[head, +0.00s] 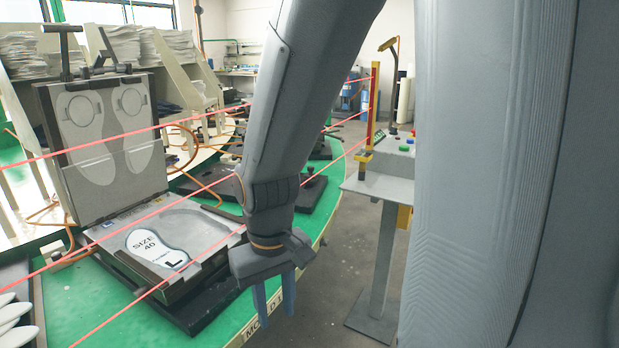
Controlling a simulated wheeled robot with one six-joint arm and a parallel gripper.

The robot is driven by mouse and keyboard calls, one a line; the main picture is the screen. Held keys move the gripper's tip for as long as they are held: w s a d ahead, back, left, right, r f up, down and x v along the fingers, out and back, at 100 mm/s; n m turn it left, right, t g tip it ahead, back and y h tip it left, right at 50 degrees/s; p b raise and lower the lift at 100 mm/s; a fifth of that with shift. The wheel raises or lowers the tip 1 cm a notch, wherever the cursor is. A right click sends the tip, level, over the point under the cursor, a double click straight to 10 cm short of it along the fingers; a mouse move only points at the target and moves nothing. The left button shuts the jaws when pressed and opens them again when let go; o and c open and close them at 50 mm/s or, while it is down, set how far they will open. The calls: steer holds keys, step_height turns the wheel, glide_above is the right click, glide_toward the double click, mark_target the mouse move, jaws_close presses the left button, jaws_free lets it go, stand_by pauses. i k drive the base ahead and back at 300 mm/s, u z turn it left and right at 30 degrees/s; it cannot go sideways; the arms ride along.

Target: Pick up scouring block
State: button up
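I cannot make out a scouring block in the head view; my arm hides part of the green table and the floor behind it. My gripper (275,300) points down at the front edge of the table, right of the open mould. Its two blue-grey fingers are apart, with nothing visible between them. The mould's lower half (205,232) lies flat and carries a white insole plate (155,252) marked "SIZE 40" and "L". The mould's lid (85,110) stands upright behind it, showing two insole shapes.
Red beams cross in front of the green carousel table (240,305) toward a yellow-and-red post (372,105). A grey stand (385,188) with buttons is at right. White insoles (14,318) lie at lower left. Orange hoses and more moulds are behind. Floor between table and stand is clear.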

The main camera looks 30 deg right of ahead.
mark_target(311, 169)
steer(key=k, duration=1.65)
steer(key=z, duration=0.8)
steer(key=i, duration=2.2)
steer(key=u, duration=0.75)
steer(key=i, duration=0.9)
steer(key=z, duration=0.15)
